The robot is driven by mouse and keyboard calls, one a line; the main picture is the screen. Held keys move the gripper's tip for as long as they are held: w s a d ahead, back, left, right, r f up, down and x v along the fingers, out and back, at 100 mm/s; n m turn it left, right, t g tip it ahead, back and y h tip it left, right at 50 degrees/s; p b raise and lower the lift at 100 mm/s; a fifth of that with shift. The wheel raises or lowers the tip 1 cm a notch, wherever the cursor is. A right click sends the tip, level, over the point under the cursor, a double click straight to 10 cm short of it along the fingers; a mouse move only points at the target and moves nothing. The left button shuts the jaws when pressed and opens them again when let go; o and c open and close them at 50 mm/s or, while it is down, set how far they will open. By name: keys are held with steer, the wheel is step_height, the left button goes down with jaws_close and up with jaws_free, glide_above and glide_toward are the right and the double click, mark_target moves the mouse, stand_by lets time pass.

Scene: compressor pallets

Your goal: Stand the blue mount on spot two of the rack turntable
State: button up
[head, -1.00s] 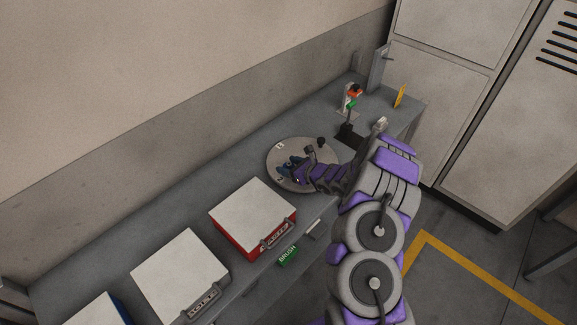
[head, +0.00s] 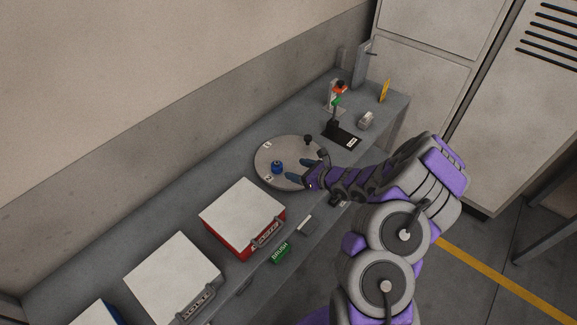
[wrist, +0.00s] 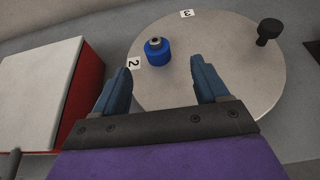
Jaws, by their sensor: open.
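The blue mount (head: 277,167) stands upright on the round grey turntable (head: 290,150), close by the label "2" (head: 268,178). In the wrist view the blue mount (wrist: 157,51) is just right of the "2" label (wrist: 134,63), with a dark hole in its pale top. My gripper (head: 298,170) is at the right part of the turntable. In the wrist view my gripper (wrist: 160,80) is open and empty, with its blue fingers apart. The mount is beyond the fingertips, between their lines and touching neither.
A black knob (wrist: 268,30) stands on the turntable's rim, and a "3" label (wrist: 187,14) lies at its far edge. A red box with a white lid (head: 243,212) stands left of the turntable. A black stand (head: 340,135) is behind it.

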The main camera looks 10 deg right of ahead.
steer(key=shift+v, duration=0.8)
steer(key=s+a+r+n+g+y, duration=0.25)
steer(key=a+r+n, duration=0.25)
steer(key=a+r, duration=0.25)
steer(key=s+a+r+n+g+y, duration=0.25)
steer(key=a+r+n, duration=0.25)
steer(key=a+r, duration=0.25)
steer(key=s+a+r+n+g, duration=0.3)
steer(key=s+a+r+n, duration=0.15)
steer(key=s, duration=0.25)
steer(key=s+a+r+n+g, duration=0.2)
steer(key=s+a+r+n, duration=0.1)
steer(key=s+n, duration=0.25)
steer(key=s+d+n+g+h, duration=0.25)
steer(key=s+n+h, duration=0.25)
steer(key=s, duration=0.9)
steer(key=s+d+r+n+h, duration=0.1)
steer(key=s+d+n+h, duration=0.2)
steer(key=s+d+h, duration=0.5)
steer(key=s+d, duration=0.4)
steer(key=d, duration=0.1)
steer(key=shift+s+r+n, duration=0.25)
steer(key=shift+n, duration=0.15)
